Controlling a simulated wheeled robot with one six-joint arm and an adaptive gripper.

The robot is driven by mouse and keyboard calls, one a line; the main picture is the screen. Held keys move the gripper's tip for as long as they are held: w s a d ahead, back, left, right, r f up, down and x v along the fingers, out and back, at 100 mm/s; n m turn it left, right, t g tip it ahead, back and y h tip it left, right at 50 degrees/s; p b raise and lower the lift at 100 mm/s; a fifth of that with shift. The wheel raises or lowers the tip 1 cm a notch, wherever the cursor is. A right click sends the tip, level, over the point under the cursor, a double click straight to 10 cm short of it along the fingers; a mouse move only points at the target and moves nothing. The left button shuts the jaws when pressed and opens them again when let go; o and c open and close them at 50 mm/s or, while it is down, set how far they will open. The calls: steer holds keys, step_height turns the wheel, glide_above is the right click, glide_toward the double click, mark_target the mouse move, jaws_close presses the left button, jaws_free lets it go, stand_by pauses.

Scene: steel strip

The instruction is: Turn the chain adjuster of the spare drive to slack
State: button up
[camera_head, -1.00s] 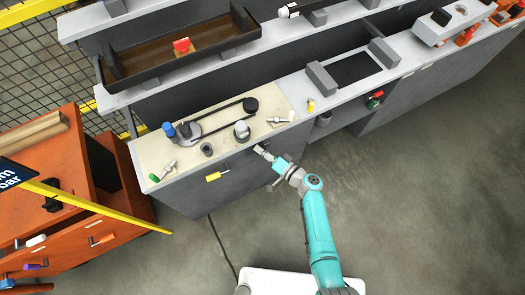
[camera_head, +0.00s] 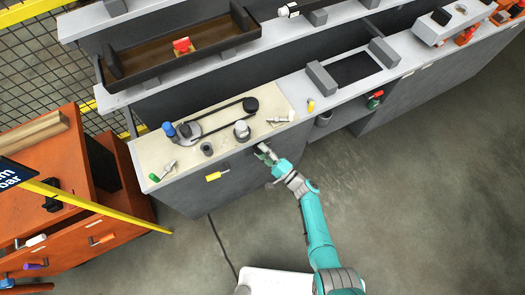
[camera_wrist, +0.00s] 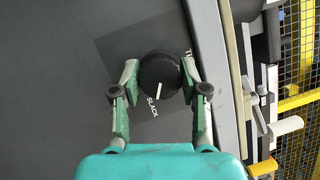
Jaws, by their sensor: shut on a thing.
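The chain adjuster is a round black knob (camera_wrist: 158,76) with a white pointer line, on a dark panel in the wrist view. The pointer line points down in the picture, its end close beside the white word SLACK. Another label at the knob's upper right is mostly hidden by a finger. My gripper (camera_wrist: 160,66) is shut on the knob, one finger on each side. In the head view my gripper (camera_head: 264,153) is at the bench's front face and hides the knob. The drive (camera_head: 215,119), with a dark loop between two wheels, lies on the bench top above.
A yellow-handled part (camera_head: 215,176) sticks out of the bench front left of my gripper. A grey cylinder (camera_head: 242,131) and small tools stand on the bench top. An orange cabinet (camera_head: 88,170) is at the left. The floor at the right is clear.

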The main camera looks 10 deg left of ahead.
stand_by(0.3)
steer(key=o, duration=1.1)
steer(key=shift+o, duration=0.2)
steer(key=v, duration=1.2)
steer(key=shift+f, duration=0.15)
steer(key=shift+s, duration=0.1)
